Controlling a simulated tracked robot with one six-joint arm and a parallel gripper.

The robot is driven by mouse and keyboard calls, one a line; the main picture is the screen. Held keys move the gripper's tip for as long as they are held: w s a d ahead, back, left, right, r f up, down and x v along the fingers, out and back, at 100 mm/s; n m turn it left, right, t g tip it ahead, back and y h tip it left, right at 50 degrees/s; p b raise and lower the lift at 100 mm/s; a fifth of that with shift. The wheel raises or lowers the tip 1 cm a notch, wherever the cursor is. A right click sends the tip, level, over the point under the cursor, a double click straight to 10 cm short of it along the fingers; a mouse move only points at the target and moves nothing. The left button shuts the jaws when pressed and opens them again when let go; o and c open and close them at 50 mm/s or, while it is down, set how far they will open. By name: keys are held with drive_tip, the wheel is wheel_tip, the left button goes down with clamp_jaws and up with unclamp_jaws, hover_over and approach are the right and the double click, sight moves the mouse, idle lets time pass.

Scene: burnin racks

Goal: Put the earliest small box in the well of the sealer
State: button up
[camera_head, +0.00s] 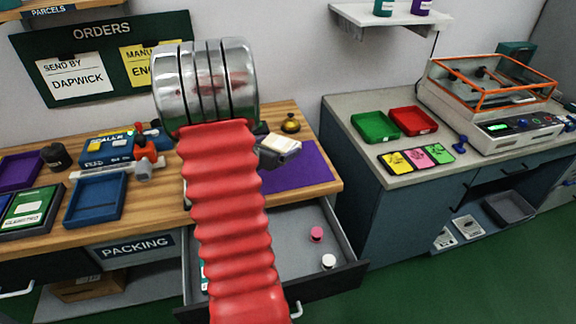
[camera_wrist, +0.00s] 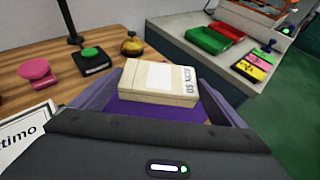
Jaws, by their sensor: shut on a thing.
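A small beige box (camera_wrist: 160,80) with a blank pale label on top and "05 NOV" printed on its end lies between the fingers of my gripper (camera_wrist: 158,95). The box also shows in the head view (camera_head: 284,143), above the purple mat (camera_head: 305,168) on the wooden bench. My gripper (camera_head: 277,152) is shut on it. The sealer (camera_head: 520,132) stands on the grey counter at the right, with an orange-framed clear lid that looks lowered. The inside of its well is hard to make out. Part of the sealer (camera_wrist: 262,14) shows at the top of the wrist view.
Green (camera_head: 375,126) and red (camera_head: 413,121) trays and coloured cards (camera_head: 417,157) lie on the counter before the sealer. A brass bell (camera_head: 290,123) stands behind my gripper. An open drawer (camera_head: 345,285) juts out below the bench. A gap separates bench and counter.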

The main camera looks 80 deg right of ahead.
drive_tip(key=shift+s+d, duration=0.1)
drive_tip(key=shift+s, duration=0.1)
hover_over(279, 176)
drive_tip(key=shift+f, duration=2.9)
drive_tip(key=shift+f, duration=2.05)
drive_tip(key=shift+f, duration=0.1)
drive_tip(key=o, duration=0.8)
